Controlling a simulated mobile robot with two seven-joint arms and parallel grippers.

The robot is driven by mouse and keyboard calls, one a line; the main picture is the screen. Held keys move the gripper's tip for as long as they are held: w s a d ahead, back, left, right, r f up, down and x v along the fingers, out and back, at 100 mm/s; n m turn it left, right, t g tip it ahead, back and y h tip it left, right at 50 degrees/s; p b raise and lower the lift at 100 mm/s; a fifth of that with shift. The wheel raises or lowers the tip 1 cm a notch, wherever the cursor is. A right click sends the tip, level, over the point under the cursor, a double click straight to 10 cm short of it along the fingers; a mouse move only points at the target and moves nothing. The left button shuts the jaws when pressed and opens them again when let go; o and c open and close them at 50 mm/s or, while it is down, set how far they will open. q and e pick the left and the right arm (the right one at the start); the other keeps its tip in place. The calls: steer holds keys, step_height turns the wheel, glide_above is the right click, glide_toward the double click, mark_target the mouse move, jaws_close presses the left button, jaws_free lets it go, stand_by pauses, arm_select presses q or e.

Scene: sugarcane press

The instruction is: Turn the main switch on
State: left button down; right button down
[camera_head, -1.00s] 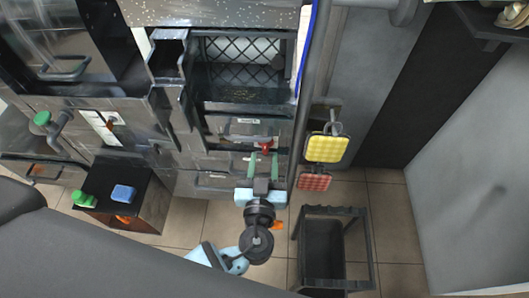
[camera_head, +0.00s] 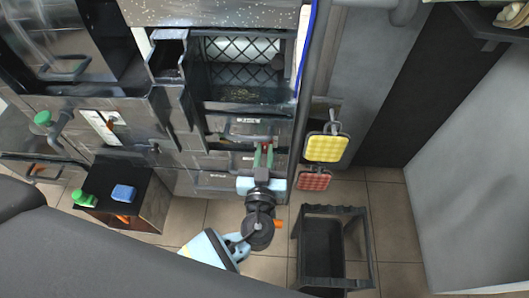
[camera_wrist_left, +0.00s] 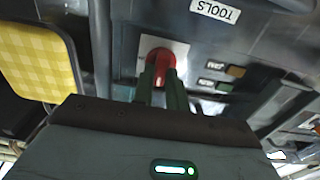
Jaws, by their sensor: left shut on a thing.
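The main switch is a red knob (camera_wrist_left: 160,60) on a pale square plate in the left wrist view, on the dark front of the press. My left gripper (camera_wrist_left: 160,82) has its two green fingers around the knob, one on each side, and is shut on it. In the head view my left gripper (camera_head: 263,154) reaches up to the panel below the mesh opening, and its fingers largely cover the knob there. The knob's exact turn angle is hard to tell. My right gripper is not in view.
A yellow pad (camera_head: 326,147) and a red pad (camera_head: 314,180) hang just right of the gripper. A black open-topped cart (camera_head: 322,255) stands on the floor at lower right. A low black stand (camera_head: 150,185) holds a blue block (camera_head: 123,193) and a green item (camera_head: 84,199).

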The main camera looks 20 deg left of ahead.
arm_select(q)
steer(key=shift+f+m+b, duration=0.1)
steer(key=shift+m+b, duration=0.45)
steer(key=shift+m, duration=0.25)
steer(key=m+b, duration=0.1)
steer(key=m, duration=0.1)
steer(key=shift+m, duration=0.3)
steer(key=m+b, duration=0.1)
steer(key=m, duration=0.3)
steer(key=shift+d+m, duration=0.1)
steer(key=shift+m, duration=0.2)
steer(key=m, duration=0.4)
steer(key=shift+m, duration=0.3)
steer(key=m+p, duration=0.1)
steer(key=m, duration=0.2)
steer(key=shift+f, duration=0.1)
steer(key=shift+m, duration=0.7)
